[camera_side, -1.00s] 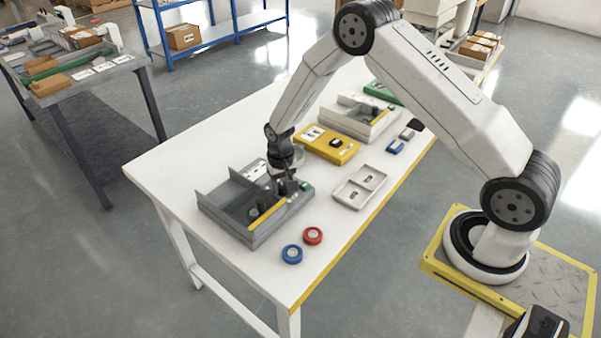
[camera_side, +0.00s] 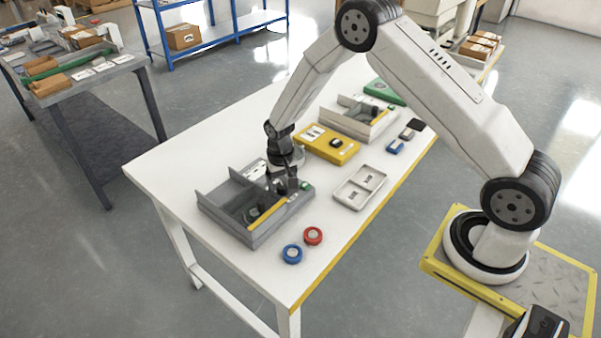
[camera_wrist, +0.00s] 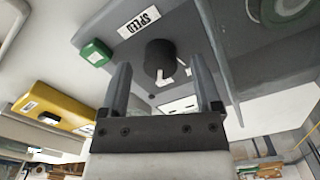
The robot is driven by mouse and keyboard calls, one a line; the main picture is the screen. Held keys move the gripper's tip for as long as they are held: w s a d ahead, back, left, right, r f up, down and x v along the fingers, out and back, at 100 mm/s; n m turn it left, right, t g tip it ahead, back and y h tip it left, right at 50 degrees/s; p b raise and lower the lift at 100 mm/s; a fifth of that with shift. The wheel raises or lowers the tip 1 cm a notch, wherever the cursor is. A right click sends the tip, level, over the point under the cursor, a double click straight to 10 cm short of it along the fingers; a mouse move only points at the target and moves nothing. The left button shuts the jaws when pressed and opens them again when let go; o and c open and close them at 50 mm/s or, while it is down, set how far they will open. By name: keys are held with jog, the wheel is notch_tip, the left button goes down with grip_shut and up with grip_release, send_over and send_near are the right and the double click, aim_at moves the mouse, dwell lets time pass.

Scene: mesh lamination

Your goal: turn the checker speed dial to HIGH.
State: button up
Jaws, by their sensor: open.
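The speed dial (camera_wrist: 157,54) is a dark round knob with a white pointer on the grey checker (camera_side: 243,236). A white SPEED label (camera_wrist: 139,21) sits beside it in the wrist view. The pointer aims toward the bottom of that view; the setting it marks is not readable. My gripper (camera_wrist: 160,70) is open, with one finger on each side of the dial in the wrist view. I cannot tell whether either finger touches it. In the side view my gripper (camera_side: 287,184) is low over the right end of the checker and hides the dial.
A green block (camera_wrist: 96,52) is close to the dial on the checker. A yellow unit (camera_side: 326,144) and a pale two-compartment tray (camera_side: 345,197) stand nearby. Blue (camera_side: 292,254) and red (camera_side: 313,236) rolls lie in front. The table's left part is clear.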

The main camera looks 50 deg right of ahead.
aim_at(283, 186)
notch_tip(283, 186, up, 7)
jog(key=shift+f, duration=0.15)
dwell(0.4)
jog(key=shift+r, duration=0.25)
jog(key=shift+s+r, duration=0.2)
jog(key=s+a+r+n+t, duration=0.1)
jog(key=s+r+n, duration=0.1)
jog(key=s+r, duration=0.3)
jog(key=s+a+r+n+t, duration=0.1)
jog(key=s+a+r+n, duration=0.1)
jog(key=s, duration=1.2)
jog(key=shift+s+r+n+t, duration=0.3)
jog(key=shift+r+n, duration=0.2)
jog(key=shift+r, duration=0.85)
jog(key=shift+w+a, duration=0.1)
jog(key=shift+c, duration=0.2)
